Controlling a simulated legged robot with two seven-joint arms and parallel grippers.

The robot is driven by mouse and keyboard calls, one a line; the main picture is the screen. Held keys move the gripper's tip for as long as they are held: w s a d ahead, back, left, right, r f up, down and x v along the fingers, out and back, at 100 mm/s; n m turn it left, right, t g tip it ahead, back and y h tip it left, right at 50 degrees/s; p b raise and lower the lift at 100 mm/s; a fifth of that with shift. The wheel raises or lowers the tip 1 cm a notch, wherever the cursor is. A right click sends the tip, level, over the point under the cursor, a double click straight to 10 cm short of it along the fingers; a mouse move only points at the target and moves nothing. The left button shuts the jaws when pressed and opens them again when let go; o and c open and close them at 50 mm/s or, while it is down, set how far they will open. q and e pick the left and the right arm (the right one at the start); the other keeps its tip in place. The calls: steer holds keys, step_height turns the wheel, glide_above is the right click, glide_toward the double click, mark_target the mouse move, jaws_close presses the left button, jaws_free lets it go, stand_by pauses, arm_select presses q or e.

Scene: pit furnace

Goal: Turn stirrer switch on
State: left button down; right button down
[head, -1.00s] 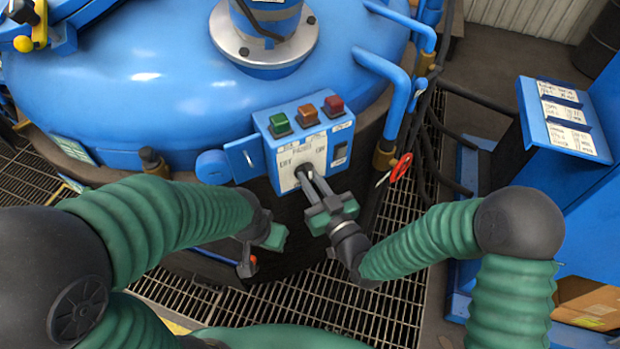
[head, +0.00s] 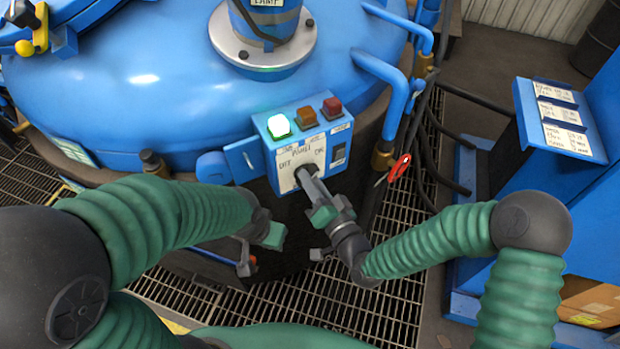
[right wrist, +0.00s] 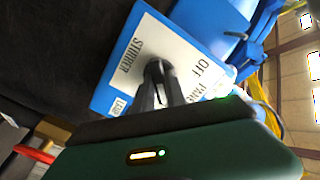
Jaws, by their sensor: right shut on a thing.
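The blue control box (head: 310,140) with a white panel face is on the side of the furnace. Its stirrer switch (head: 305,171) is a dark knob between the OFF and ON labels. My right gripper (head: 312,182) is shut on this knob, and its fingers hide most of it. In the right wrist view the fingers (right wrist: 160,88) close on the dark knob in the white plate (right wrist: 180,50) marked STIRRER and OFF. The green lamp (head: 279,125) on the box is lit. My left gripper (head: 262,248) hangs left of the box, apart from it; its fingers are unclear.
Amber (head: 305,111) and red (head: 331,106) buttons sit beside the green lamp. Blue pipes (head: 385,75) rise right of the box. A blue cabinet (head: 565,120) stands at right. Metal grating (head: 350,305) covers the floor.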

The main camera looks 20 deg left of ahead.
steer(key=shift+f, duration=0.3)
steer(key=c, duration=1.6)
jaws_free()
steer(key=shift+o, duration=1.2)
steer(key=shift+d+r, duration=0.1)
steer(key=shift+r, duration=0.05)
steer(key=shift+s, duration=0.1)
steer(key=p+v, duration=0.8)
steer(key=v, duration=0.8)
steer(key=shift+s+d, duration=0.2)
steer(key=shift+d, duration=0.1)
